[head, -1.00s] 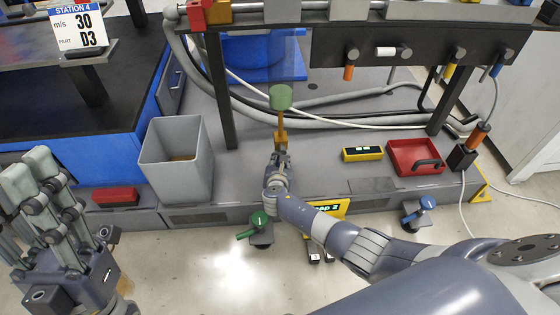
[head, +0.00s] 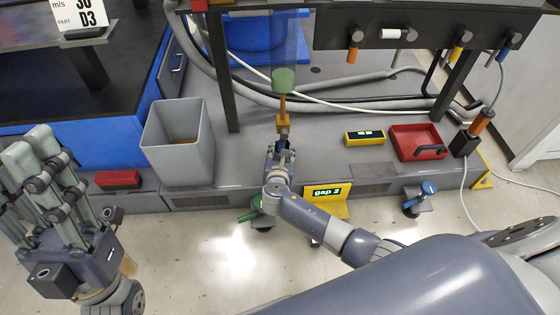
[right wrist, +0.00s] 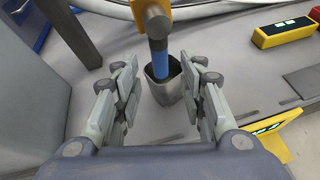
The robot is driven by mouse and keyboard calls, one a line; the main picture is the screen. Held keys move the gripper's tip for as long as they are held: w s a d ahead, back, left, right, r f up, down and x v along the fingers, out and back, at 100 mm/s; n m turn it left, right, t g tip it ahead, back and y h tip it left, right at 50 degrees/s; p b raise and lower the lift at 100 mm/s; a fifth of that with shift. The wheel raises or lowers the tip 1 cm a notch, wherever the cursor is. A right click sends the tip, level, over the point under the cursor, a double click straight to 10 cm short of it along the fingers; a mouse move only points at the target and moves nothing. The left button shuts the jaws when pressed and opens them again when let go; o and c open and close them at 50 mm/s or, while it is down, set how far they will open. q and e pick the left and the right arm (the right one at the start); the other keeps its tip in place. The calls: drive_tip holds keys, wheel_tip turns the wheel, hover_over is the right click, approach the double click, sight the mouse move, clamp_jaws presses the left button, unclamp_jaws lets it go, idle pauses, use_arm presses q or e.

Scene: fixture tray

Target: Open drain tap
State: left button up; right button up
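Under the clear tank (head: 283,40) with green at its bottom (head: 285,80), a yellow fitting (head: 283,122) hangs on a thin orange pipe. The right wrist view shows its yellow body (right wrist: 148,10) with a blue stem (right wrist: 158,52) above or inside a grey cup (right wrist: 170,85). I cannot tell whether this fitting is the drain tap. A green-handled tap (head: 252,212) and a blue-handled tap (head: 425,188) stand low in front. My right gripper (head: 283,142) is open just below the yellow fitting, its fingers either side of the cup. My left gripper (head: 35,140) is open and empty at far left.
A grey bin (head: 180,145), a red block (head: 118,179), a yellow box (head: 364,138) and a red tray (head: 395,150) sit on the grey platform. A yellow "gap 2" sign (head: 325,195) is at its front edge. Hoses (head: 330,108) run behind the fitting.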

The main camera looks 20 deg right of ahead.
drive_tip(key=shift+v, duration=2.7)
